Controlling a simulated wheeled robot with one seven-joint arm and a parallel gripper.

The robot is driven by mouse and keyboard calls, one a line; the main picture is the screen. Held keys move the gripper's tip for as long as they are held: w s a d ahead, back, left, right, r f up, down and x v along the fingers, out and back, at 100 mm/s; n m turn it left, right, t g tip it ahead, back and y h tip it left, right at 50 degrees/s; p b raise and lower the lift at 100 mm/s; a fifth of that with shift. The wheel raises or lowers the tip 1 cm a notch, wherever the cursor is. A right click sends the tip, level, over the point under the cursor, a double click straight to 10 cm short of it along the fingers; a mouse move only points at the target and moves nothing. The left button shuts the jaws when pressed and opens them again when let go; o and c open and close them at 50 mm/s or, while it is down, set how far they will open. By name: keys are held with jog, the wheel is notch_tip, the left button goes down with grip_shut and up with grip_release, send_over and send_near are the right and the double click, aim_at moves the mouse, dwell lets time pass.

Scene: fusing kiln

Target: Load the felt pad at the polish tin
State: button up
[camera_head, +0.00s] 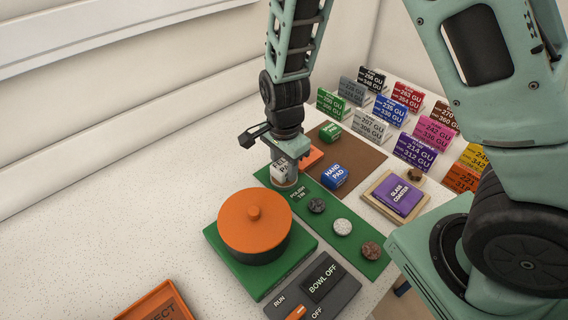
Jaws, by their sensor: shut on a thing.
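My gripper (284,160) points down at the far left end of the green strip (331,218) and is shut on a small whitish block, the felt pad (279,171), whose lettering is partly readable. Beneath the pad is a greyish round shape, which looks like the polish tin (288,184), beside the printed words "POLISH TIN". I cannot tell whether the pad touches the tin. The jaws hide part of the pad.
An orange-lidded round pot (254,222) stands near on a green base. A dark switch box (315,287) reads "BOWL OFF". A blue hand pad (335,175), several round discs and a purple glass coaster (398,197) lie right. Colored label cards stand behind.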

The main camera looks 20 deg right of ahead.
aim_at(284, 164)
jog(key=shift+s+f, duration=0.1)
jog(key=shift+f, duration=0.5)
dwell(1.6)
notch_tip(284, 164, up, 7)
jog(key=p, duration=0.6)
jog(key=shift+r+p, duration=0.15)
jog(key=shift+p, duration=0.25)
dwell(0.6)
